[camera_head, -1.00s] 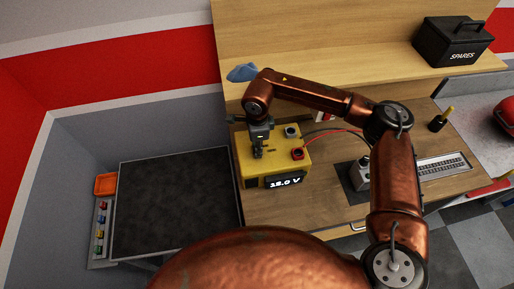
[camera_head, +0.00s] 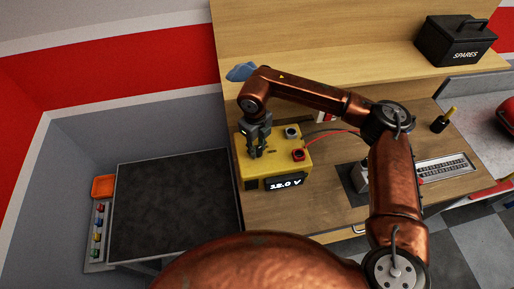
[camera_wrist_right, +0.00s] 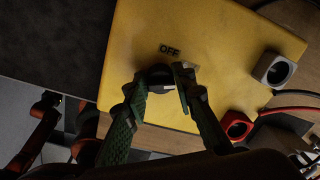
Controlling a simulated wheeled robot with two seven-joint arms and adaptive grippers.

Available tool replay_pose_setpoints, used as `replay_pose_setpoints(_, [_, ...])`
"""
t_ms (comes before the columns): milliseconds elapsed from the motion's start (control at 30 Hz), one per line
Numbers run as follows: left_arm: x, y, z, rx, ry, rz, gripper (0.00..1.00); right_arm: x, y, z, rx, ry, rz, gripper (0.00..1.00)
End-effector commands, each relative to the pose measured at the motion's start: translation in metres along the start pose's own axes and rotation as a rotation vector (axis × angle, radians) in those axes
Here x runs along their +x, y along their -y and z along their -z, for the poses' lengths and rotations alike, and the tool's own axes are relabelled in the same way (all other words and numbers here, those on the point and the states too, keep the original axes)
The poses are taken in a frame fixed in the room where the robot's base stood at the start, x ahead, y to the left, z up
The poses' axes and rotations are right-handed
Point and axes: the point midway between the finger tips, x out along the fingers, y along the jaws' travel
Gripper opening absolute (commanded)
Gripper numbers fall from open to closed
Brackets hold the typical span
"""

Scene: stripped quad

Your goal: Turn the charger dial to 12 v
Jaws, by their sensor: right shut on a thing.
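The yellow charger (camera_head: 285,158) stands at the left end of the wooden bench. Its front display (camera_head: 284,183) appears to read 12.0 V, though the second digit is small and hard to make out. My right gripper (camera_head: 257,150) is over the charger's top, pointing down. In the right wrist view its green fingers (camera_wrist_right: 165,88) are shut on the dark dial (camera_wrist_right: 158,72), which they partly hide. The word OFF (camera_wrist_right: 169,49) is printed on the yellow top just beyond the dial. My left gripper is not in view.
A grey terminal (camera_wrist_right: 273,69) and a red terminal (camera_wrist_right: 236,125) with cables rise from the charger beside the gripper. A black SPARES box (camera_head: 455,40) is at the back right. A dark-topped surface (camera_head: 172,205) is to the left.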

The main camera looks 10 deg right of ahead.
Motion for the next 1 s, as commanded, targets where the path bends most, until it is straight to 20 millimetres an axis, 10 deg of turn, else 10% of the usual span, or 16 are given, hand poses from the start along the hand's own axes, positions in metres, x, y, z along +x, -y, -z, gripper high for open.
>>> replay_pose_setpoints(1000, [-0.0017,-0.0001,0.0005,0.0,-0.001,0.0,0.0,-0.0004,0.0012,-0.0007,0.423,-0.018,0.0,0.0])
